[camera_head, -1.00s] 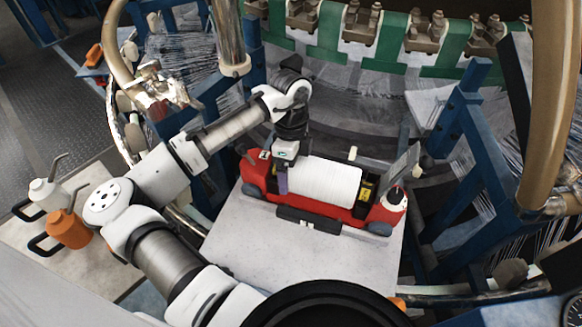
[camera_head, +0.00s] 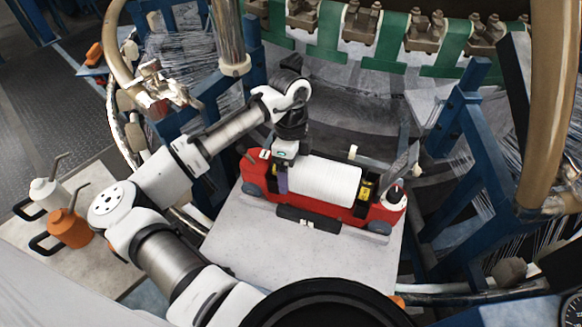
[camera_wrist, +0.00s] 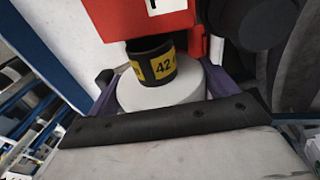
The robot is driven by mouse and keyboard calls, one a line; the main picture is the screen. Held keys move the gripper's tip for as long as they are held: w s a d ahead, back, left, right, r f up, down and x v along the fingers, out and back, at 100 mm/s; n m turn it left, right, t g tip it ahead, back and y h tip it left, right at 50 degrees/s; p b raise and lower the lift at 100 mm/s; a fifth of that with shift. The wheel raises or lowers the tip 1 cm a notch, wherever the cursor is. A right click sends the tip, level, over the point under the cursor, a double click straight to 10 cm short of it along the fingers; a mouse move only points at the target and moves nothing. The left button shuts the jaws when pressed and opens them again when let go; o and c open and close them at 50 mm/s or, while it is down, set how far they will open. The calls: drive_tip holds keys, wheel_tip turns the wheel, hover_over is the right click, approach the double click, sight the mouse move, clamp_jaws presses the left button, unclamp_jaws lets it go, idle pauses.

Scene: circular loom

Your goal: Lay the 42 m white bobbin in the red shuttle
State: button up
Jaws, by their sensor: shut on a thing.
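The white bobbin (camera_head: 325,181) lies lengthwise in the red shuttle (camera_head: 352,213), between the shuttle's two ends. In the wrist view its white end (camera_wrist: 165,95) shows, with a dark core bearing a yellow band marked 42 (camera_wrist: 160,66) close to the red body (camera_wrist: 160,22). My gripper (camera_head: 283,181) is at the bobbin's left end, its purple-grey fingers on either side of it, shut on the bobbin. The shuttle's dark front latch bar (camera_head: 308,219) hangs along its near side. Whether the bobbin is fully seated cannot be told.
The shuttle rests on a pale grey plate (camera_head: 260,245) with free room in front. Blue frame posts (camera_head: 480,150) stand at right, and green-banded loom parts (camera_head: 325,35) lie behind. White (camera_head: 48,192) and orange (camera_head: 68,228) oil cans stand at left.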

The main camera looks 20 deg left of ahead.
drive_tip(key=shift+b+x, duration=0.35)
drive_tip(key=shift+x, duration=0.6)
idle(0.5)
drive_tip(key=o, duration=1.5)
drive_tip(key=shift+w+f, duration=0.1)
drive_tip(key=shift+w, duration=0.05)
drive_tip(key=v, duration=1.4)
drive_tip(key=shift+a+b, duration=0.1)
drive_tip(key=shift+b, duration=0.2)
